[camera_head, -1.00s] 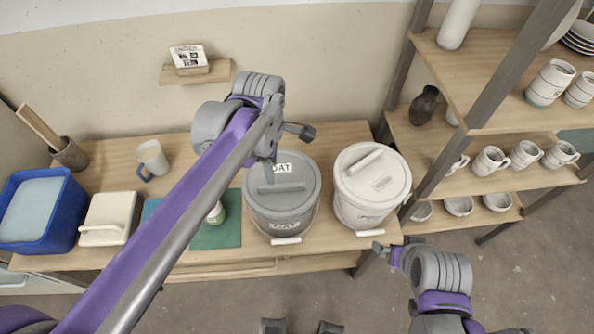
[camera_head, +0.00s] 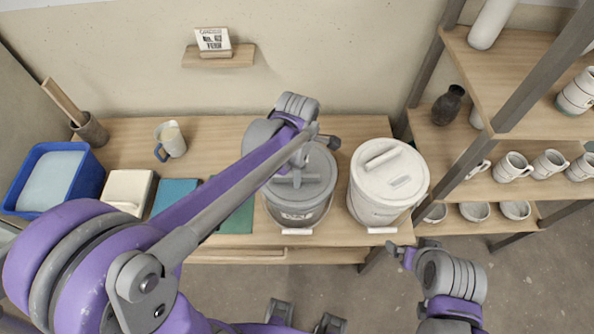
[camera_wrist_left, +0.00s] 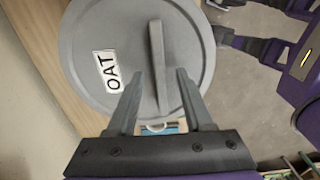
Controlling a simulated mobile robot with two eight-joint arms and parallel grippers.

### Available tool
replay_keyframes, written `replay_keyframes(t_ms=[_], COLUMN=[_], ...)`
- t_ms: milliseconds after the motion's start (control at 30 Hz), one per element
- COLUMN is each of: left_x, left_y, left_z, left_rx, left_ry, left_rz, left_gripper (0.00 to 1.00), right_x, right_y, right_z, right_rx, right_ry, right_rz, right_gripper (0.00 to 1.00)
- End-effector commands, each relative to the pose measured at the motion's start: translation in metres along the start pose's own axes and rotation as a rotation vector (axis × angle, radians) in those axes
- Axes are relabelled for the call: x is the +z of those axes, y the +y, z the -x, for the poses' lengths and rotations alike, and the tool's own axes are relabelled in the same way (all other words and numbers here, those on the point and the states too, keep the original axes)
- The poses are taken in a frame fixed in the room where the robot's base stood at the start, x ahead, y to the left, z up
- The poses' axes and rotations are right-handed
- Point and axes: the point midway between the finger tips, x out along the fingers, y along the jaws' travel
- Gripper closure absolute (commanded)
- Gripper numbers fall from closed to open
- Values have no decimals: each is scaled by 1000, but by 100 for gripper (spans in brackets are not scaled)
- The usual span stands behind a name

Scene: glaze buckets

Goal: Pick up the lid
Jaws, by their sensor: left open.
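A grey round lid (camera_head: 318,178) sits on a grey bucket (camera_head: 300,212) on the table. My left gripper (camera_head: 297,168) is over the lid in the head view, and my forearm hides part of the lid. In the left wrist view my left gripper (camera_wrist_left: 160,75) is open, its fingers on either side of the handle's near part. Contact cannot be told. My right gripper (camera_head: 402,252) is off the table's front edge, its jaws too small to read.
A white lidded bucket (camera_head: 385,190) stands close on the right. Left of the grey bucket are a green mat (camera_head: 232,218), a teal item (camera_head: 175,193), a cream box (camera_head: 127,190), a blue tub (camera_head: 88,180) and a mug (camera_head: 170,140). Shelves of pottery (camera_head: 470,140) stand right.

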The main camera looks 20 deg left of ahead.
Motion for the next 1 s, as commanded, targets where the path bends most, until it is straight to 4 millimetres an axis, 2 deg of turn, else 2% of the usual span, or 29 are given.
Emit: replay_keyframes(t_ms=[100, 1000], left_x=[0, 0], left_y=[0, 0], left_z=[-7, -11], left_rx=[0, 0], left_ry=[0, 0], left_rz=[0, 0], left_gripper=[49, 49], right_x=[1, 4], right_y=[0, 0], right_z=[-1, -4], right_rx=[0, 0], right_ry=[-1, -4], right_rz=[0, 0], right_gripper=[0, 0])
